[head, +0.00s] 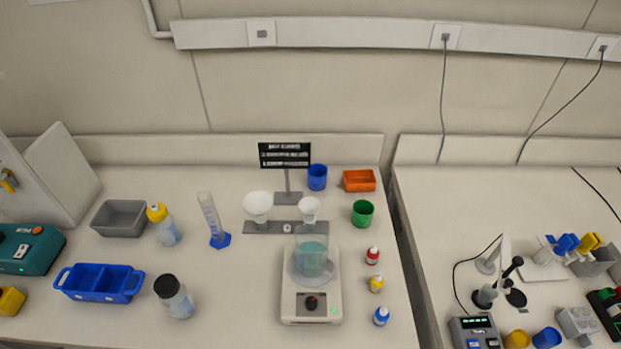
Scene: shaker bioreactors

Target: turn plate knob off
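A white hot plate (288,309) stands on the bench, right of the middle of the left table. Its dark knob (311,303) is on the front panel, with a small red mark on it. A small green light (334,310) glows to the right of the knob. A glass beaker (311,258) with teal liquid stands on the plate's top. Neither of my grippers is in view.
Small dropper bottles (376,284) stand close to the plate's right side. A funnel stand (287,227) is behind it. A dark-capped bottle (175,297) and a blue tray (101,283) are to the left. The bench just left of the plate is clear.

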